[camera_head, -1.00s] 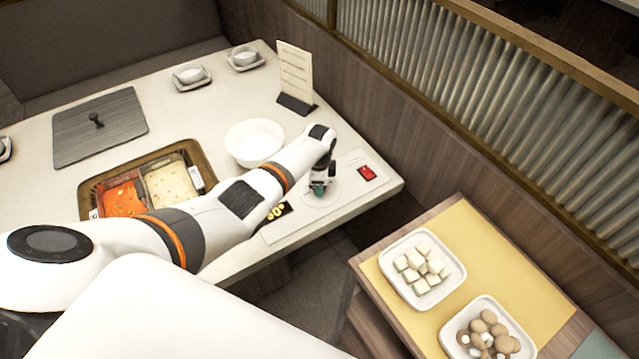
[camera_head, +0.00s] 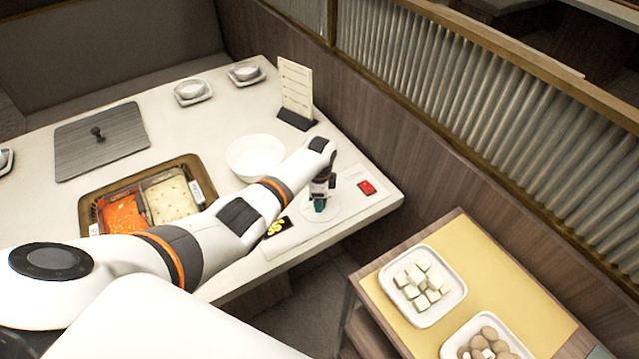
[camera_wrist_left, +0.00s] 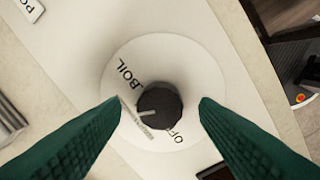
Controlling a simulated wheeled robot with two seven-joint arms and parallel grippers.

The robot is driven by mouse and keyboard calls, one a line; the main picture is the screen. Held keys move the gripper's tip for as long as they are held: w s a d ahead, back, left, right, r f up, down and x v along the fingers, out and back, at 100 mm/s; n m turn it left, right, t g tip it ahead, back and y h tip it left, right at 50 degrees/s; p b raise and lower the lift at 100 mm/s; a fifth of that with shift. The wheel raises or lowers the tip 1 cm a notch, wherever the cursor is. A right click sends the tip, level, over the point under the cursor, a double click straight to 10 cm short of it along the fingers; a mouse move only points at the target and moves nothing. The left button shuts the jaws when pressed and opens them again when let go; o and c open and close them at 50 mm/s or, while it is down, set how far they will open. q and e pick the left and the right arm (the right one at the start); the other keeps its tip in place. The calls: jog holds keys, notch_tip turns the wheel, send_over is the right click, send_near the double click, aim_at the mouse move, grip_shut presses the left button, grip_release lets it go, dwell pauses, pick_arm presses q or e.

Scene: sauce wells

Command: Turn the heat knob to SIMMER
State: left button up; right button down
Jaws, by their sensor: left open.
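In the left wrist view a dark round heat knob (camera_wrist_left: 160,103) sits on a pale round dial plate (camera_wrist_left: 196,62). The words BOIL and OFF are printed around it, and a third small label at the knob's left is too small to read. A light pointer mark on the knob faces that left side. My left gripper (camera_wrist_left: 160,108) is open, with one green finger on each side of the knob and gaps showing. In the head view my left gripper (camera_head: 320,203) is over the dial plate at the table's right corner, hiding the knob. My right gripper is not in view.
A display (camera_head: 278,227) with yellow digits and a red switch (camera_head: 367,187) flank the dial. A white bowl (camera_head: 255,157), a menu stand (camera_head: 296,88) and a two-section pot (camera_head: 190,163) are nearby. A side cart (camera_head: 520,300) holds plates of food.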

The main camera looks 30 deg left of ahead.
pick_arm(q)
notch_tip(320, 180, up, 11)
jog(key=shift+s+p, duration=0.3)
jog(key=shift+p, duration=0.15)
jog(key=shift+d+f, duration=0.1)
